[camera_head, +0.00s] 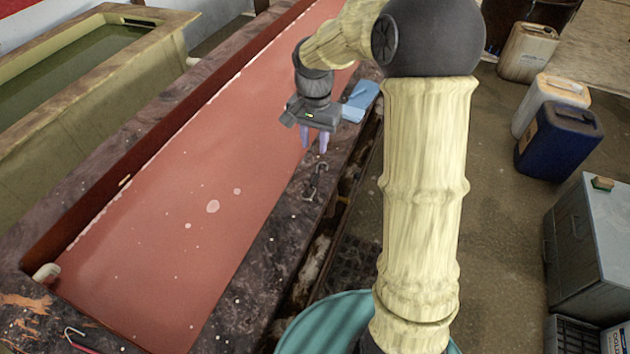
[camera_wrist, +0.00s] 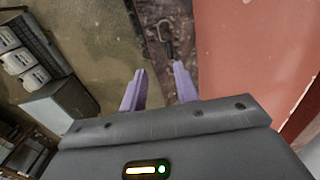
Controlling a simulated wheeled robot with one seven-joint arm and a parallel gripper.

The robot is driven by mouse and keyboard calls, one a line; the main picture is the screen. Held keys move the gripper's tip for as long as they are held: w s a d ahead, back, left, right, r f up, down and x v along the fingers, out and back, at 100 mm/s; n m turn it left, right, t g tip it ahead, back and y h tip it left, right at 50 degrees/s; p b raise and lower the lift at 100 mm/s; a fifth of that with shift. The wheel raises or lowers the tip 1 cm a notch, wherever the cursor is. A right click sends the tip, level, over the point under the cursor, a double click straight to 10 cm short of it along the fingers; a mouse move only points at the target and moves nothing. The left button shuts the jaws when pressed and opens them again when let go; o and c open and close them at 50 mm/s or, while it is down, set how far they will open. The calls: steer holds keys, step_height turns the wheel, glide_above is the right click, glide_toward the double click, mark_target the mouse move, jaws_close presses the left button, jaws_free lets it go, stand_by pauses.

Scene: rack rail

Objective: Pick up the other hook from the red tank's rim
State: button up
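A dark metal hook (camera_head: 315,183) lies on the right rim of the red tank (camera_head: 110,262). It also shows in the wrist view (camera_wrist: 168,42), just past my fingertips. My gripper (camera_head: 315,148) is above the rim, a little farther along it than the hook. Its two purple fingers are apart with nothing between them, as the wrist view (camera_wrist: 158,68) shows. Another hook (camera_head: 73,334) with a red part lies on the near left corner of the rim, partly cut off by the frame's bottom edge.
A light blue item (camera_head: 362,94) lies on the rim behind my gripper. Right of the tank, floor holds a blue canister (camera_head: 560,140), pale canisters (camera_head: 528,52) and a grey cabinet (camera_head: 590,240). A teal round thing (camera_head: 325,325) is at the bottom. A yellowish tank (camera_head: 95,130) stands left.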

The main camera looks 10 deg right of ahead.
steer(key=p, duration=0.2)
glide_above(313, 193)
steer(key=f, duration=1.2)
steer(key=shift+s+d+f, duration=0.1)
steer(key=shift+s, duration=0.2)
steer(key=shift+s+f+p, duration=0.1)
steer(key=shift+f+p, duration=0.2)
steer(key=shift+f, duration=0.1)
steer(key=shift+f+p, duration=0.55)
steer(key=shift+f, duration=1.65)
steer(key=shift+c, duration=0.2)
jaws_close()
